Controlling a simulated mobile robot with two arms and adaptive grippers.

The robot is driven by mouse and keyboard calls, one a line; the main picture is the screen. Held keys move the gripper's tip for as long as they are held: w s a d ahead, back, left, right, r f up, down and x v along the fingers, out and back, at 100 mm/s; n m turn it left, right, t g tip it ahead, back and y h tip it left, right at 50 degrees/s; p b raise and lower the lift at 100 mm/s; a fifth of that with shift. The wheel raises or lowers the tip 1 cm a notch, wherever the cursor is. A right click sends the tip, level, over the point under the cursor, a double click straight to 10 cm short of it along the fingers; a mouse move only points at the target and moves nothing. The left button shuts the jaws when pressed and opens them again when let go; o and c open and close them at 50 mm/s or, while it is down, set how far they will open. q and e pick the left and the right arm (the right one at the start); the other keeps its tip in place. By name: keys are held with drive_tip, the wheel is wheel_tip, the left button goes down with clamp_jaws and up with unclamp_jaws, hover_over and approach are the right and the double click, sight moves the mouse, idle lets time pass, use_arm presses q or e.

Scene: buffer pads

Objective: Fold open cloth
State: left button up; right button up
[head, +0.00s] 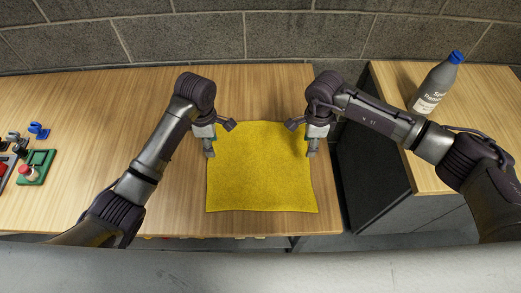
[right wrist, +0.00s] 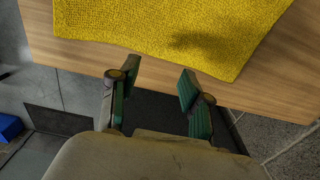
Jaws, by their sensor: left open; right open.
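A yellow cloth (head: 261,178) lies flat and spread out near the right end of the wooden table. It also shows in the right wrist view (right wrist: 150,25), with a shadow on it. My left gripper (head: 209,146) is open and empty at the cloth's upper left edge. My right gripper (head: 309,147) is open at the cloth's upper right edge. In the right wrist view its two green-padded fingers (right wrist: 155,88) are apart with nothing between them, just off the cloth's edge. I cannot tell how high either gripper is above the table.
Small tools and a green tray (head: 37,168) lie at the far left. A grey bottle with a blue cap (head: 436,84) stands on a second table at right, across a dark gap. A block wall runs behind.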

sight(216, 163)
use_arm(q)
drive_tip(key=shift+s+f, duration=0.15)
drive_tip(key=shift+f, duration=0.3)
use_arm(e)
drive_tip(key=shift+s+f, duration=0.1)
drive_tip(key=shift+f, duration=0.35)
use_arm(q)
drive_tip(key=f, duration=0.5)
drive_tip(key=shift+s+f, duration=0.2)
drive_tip(key=shift+f, duration=0.2)
use_arm(e)
drive_tip(key=f, duration=0.5)
drive_tip(key=shift+s+f, duration=0.25)
drive_tip(key=shift+f, duration=0.1)
use_arm(q)
drive_tip(key=shift+w+f, duration=0.1)
drive_tip(key=shift+f, duration=0.2)
use_arm(e)
drive_tip(key=shift+w+f, duration=0.1)
drive_tip(key=shift+f, duration=0.2)
use_arm(q)
drive_tip(key=shift+f, duration=0.1)
use_arm(e)
drive_tip(key=shift+f, duration=0.15)
use_arm(q)
drive_tip(key=shift+f, duration=0.1)
use_arm(e)
drive_tip(key=shift+f, duration=0.1)
